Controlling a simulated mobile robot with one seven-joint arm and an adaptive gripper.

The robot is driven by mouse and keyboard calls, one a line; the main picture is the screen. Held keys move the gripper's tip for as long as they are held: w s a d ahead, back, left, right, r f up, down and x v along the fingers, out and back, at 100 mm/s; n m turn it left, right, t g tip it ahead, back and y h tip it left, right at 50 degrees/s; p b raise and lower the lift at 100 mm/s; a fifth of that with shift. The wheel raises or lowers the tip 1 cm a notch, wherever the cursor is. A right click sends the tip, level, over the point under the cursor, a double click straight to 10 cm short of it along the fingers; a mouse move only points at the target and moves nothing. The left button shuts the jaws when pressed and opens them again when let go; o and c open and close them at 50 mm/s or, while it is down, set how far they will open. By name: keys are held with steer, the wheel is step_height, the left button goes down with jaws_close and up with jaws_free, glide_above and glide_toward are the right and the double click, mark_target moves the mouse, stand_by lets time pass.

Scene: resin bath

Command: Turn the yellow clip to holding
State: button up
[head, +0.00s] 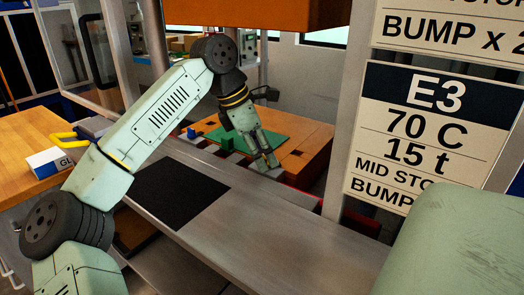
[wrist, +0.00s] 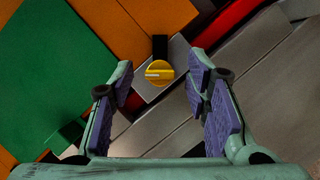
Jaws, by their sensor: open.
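The yellow clip (wrist: 159,73) is a round yellow knob with a raised bar and a white mark pointing left in the wrist view. It sits on a grey metal block (wrist: 178,52), with a black piece (wrist: 160,46) just above it in the picture. My gripper (wrist: 160,66) is open and empty, its purple-padded fingers to the left and right of the clip in that view. I cannot tell how far the tips are from it. In the head view my gripper (head: 264,161) points down near the green plate's front edge; the clip cannot be made out there.
The green plate (head: 285,147) lies on an orange table (head: 314,133), with a blue block (head: 191,133) at its left. A grey ledge (head: 262,225) with a black mat (head: 172,190) runs in front. A post with an E3 sign (head: 410,130) stands right. An orange mass (head: 265,14) hangs above.

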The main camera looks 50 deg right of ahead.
steer(key=shift+c, duration=0.5)
jaws_close()
steer(key=shift+n+b, duration=0.3)
steer(key=shift+n, duration=0.1)
steer(key=n+t+b, duration=0.1)
steer(key=n, duration=0.1)
steer(key=shift+a+f+n+h+b, duration=0.1)
steer(key=shift+n+h+b, duration=0.2)
steer(key=shift+n+b, duration=0.1)
steer(key=shift+s+n+t+b, duration=0.1)
steer(key=shift+n+t+b, duration=0.5)
steer(key=shift+n, duration=0.6)
steer(key=shift+s+n+t+b, duration=0.1)
steer(key=shift+n+t+b, duration=0.5)
steer(key=shift+n, duration=0.6)
steer(key=shift+o, duration=0.5)
jaws_free()
